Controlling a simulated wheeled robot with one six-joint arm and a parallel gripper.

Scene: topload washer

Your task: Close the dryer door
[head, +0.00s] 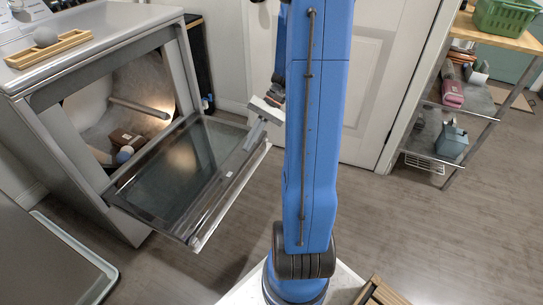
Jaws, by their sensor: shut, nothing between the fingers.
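The grey dryer (100,65) stands at the left with its front opening uncovered. Its door (190,172), a dark glass panel in a metal frame, is open and hangs out low in front of the opening, with its outer edge toward my arm. My gripper (256,132) is at the door's far outer corner, shut and empty. It looks close to the frame there; whether it touches cannot be told. My blue arm hides part of the wrist.
Several items lie inside the drum. A shelf rack (470,110) with a green basket (506,17) stands at the right. The floor (420,230) between is mostly clear.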

